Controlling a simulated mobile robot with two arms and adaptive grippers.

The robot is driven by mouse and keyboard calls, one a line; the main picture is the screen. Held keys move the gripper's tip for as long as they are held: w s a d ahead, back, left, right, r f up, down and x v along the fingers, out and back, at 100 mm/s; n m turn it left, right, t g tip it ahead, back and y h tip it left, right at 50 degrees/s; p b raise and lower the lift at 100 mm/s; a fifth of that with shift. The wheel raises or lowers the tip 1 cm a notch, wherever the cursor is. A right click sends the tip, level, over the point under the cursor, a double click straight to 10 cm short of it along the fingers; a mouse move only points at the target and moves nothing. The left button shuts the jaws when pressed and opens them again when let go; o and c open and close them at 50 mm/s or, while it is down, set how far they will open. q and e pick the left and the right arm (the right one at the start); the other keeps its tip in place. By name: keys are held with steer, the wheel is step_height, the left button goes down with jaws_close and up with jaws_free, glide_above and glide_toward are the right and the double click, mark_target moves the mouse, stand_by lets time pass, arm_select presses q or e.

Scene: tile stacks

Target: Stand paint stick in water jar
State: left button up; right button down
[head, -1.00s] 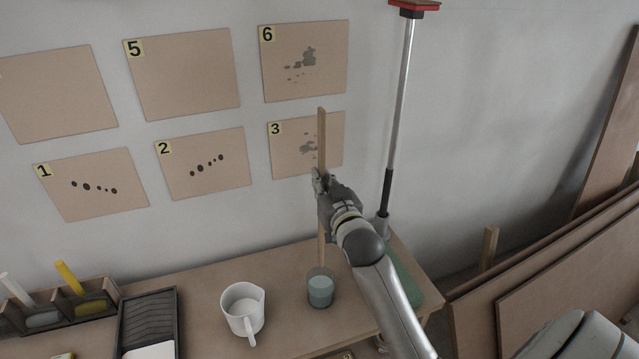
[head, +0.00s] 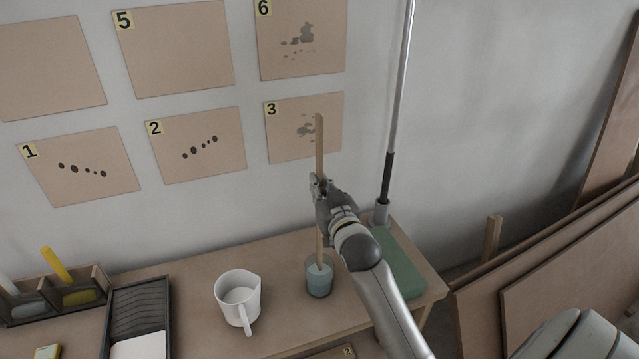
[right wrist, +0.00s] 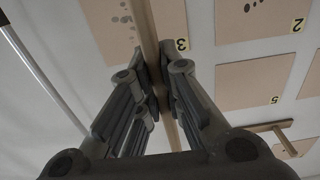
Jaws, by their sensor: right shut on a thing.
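The paint stick (head: 319,147) is a long, thin wooden strip standing nearly upright. My right gripper (head: 318,184) is shut on it around its middle; the stick also shows between the fingers in the right wrist view (right wrist: 150,45). The water jar (head: 319,280) is a clear jar with blue-grey water on the table, below my right gripper. The stick's lower end shows at the jar's mouth and seems to reach inside; how deep it goes is hard to tell. My left gripper is not in view.
A white jug (head: 238,299) stands left of the jar. A black paint tray (head: 139,315) and a wooden holder (head: 60,296) are farther left. A pole (head: 398,110) stands behind a green mat (head: 400,262) at right. Numbered boards hang on the wall. Wooden panels (head: 570,260) lean at right.

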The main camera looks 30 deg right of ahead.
steer(key=shift+f+b, duration=1.2)
steer(key=shift+f, duration=1.05)
steer(key=c, duration=1.5)
jaws_free()
steer(key=v, duration=1.2)
